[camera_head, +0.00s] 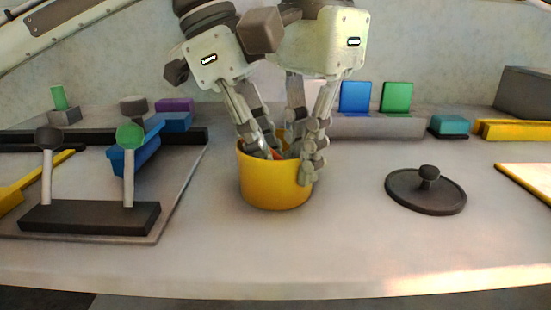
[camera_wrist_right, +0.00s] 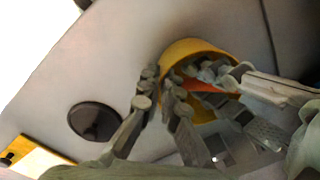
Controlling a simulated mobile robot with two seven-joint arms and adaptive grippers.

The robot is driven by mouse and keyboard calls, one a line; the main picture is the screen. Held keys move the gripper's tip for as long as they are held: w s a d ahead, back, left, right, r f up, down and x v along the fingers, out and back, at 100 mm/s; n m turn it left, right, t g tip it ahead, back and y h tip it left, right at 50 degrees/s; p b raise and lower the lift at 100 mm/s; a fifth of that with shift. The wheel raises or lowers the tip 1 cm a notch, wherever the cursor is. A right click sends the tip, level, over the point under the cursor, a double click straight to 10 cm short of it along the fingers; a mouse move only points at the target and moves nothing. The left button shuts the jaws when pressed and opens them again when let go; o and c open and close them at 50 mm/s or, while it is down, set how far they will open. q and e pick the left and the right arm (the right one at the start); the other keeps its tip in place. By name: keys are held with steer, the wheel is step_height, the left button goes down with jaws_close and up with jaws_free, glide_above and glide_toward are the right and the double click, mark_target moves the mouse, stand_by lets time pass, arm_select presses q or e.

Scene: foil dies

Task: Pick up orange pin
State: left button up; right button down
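A yellow pot (camera_head: 272,190) stands upright on the table in the middle of the head view, its mouth open. Inside it a bit of the orange pin (camera_head: 277,154) shows; the wrist view shows more orange (camera_wrist_right: 205,87) inside the rim. My left gripper (camera_head: 264,150) reaches down into the pot, its fingertips beside the orange pin; whether they grip it is hidden. My right gripper (camera_head: 306,160) has its fingers on either side of the pot's right wall, closed on it at the rim.
A dark round lid (camera_head: 425,190) with a knob lies right of the pot. A two-lever block (camera_head: 90,217) stands at the left, with a blue tray (camera_head: 135,150) behind it. Coloured blocks line the back. The table front is clear.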

arm_select(q)
steer(key=shift+d+f, duration=0.15)
steer(key=shift+f, duration=0.2)
steer(key=shift+c, duration=0.3)
jaws_close()
step_height(320, 180, up, 10)
steer(key=shift+r, duration=0.1)
arm_select(e)
steer(key=c, duration=1.6)
jaws_free()
steer(key=shift+c, duration=0.2)
